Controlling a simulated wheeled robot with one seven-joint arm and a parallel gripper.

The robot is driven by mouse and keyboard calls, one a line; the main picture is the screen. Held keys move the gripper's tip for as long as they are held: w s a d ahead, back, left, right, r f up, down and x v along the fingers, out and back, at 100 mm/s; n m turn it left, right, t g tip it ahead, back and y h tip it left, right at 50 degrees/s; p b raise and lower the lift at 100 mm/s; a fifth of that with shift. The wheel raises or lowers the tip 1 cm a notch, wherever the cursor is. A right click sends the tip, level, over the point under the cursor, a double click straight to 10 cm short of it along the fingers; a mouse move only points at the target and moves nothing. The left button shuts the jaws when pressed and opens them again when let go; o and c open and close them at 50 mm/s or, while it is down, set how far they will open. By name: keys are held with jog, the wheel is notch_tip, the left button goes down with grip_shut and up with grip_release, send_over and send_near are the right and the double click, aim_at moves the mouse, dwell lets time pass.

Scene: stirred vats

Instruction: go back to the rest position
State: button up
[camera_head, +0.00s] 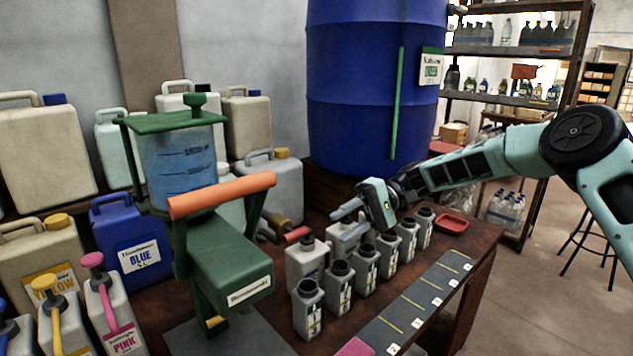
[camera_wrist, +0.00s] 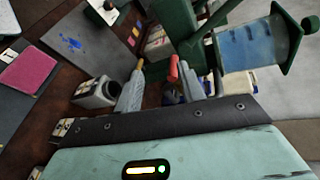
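My gripper (camera_head: 350,211) is above and behind the row of small grey bottles, near the middle of the bench, at the end of my arm that reaches in from the right. In the wrist view my gripper (camera_wrist: 160,78) has its two grey fingers apart, with nothing held between them. A red handle and a yellow tip show beyond the fingers. Small grey bottles with black necks (camera_head: 338,287) stand below the gripper in the head view. One grey bottle (camera_wrist: 95,92) shows left of the fingers in the wrist view.
A green press with an orange handle (camera_head: 222,194) stands left of the bottles. A large blue barrel (camera_head: 350,90) stands behind. A red tray (camera_head: 451,224) and a dark marked strip (camera_head: 420,303) lie on the right. Jerrycans (camera_head: 45,150) crowd the left. Open floor lies right of the bench.

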jog(key=s+a+n+h, duration=0.1)
jog(key=s+a+h, duration=0.25)
jog(key=s, duration=0.65)
jog(key=s+a+n+h, duration=0.25)
jog(key=s+h, duration=0.25)
jog(key=s, duration=0.5)
jog(key=s+d+n+t+h, duration=0.1)
jog(key=s+d+t+h, duration=0.1)
jog(key=s, duration=0.6)
jog(key=s+d+n+t+h, duration=0.1)
jog(key=s+d+t+h, duration=0.1)
jog(key=s+d+t, duration=0.2)
jog(key=s+d, duration=0.3)
jog(key=s, duration=0.1)
jog(key=shift+s+f, duration=0.2)
jog(key=shift+s, duration=0.05)
